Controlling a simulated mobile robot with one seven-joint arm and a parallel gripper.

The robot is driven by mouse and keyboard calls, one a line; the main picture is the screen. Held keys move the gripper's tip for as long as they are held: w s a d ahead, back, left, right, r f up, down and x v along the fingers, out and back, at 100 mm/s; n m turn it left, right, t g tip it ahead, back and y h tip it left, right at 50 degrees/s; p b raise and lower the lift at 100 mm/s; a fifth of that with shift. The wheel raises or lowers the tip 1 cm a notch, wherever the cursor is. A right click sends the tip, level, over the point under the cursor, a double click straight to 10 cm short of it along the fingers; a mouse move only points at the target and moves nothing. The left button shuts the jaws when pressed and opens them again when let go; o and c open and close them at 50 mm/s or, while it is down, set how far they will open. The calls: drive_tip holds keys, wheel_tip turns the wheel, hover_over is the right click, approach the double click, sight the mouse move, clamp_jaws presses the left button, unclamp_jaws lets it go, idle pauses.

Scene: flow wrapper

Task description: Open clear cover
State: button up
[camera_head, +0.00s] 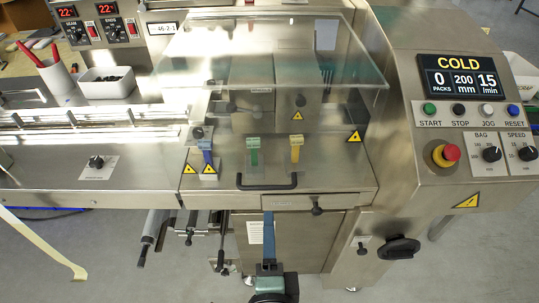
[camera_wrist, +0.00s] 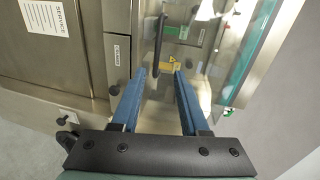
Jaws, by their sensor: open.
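The clear cover (camera_head: 270,70) is a see-through panel over the middle of the wrapper, with its greenish edge also in the wrist view (camera_wrist: 250,55). A black bar handle (camera_head: 267,186) runs along the front below it, and shows upright in the wrist view (camera_wrist: 158,42). I cannot tell clearly how the handle joins the clear panel. My gripper (camera_head: 268,214) is in front of and below the handle. In the wrist view my gripper (camera_wrist: 160,72) has its two blue fingers apart, with the handle's near end in line with the gap. Nothing is held.
The control panel (camera_head: 464,80) with its red emergency button (camera_head: 447,154) stands at the right. Green (camera_head: 253,150) and yellow (camera_head: 295,147) levers sit behind the handle. A black hand knob (camera_head: 400,248) and a small knob (camera_head: 317,208) stick out below. Floor is clear at lower right.

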sight(268, 189)
drive_tip(key=w+f, duration=0.1)
drive_tip(key=w, duration=0.3)
drive_tip(key=w+f, duration=0.1)
drive_tip(key=w, duration=0.3)
drive_tip(key=w+f, duration=0.1)
drive_tip(key=w, duration=0.3)
drive_tip(key=shift+w, duration=0.2)
clamp_jaws()
idle(1.3)
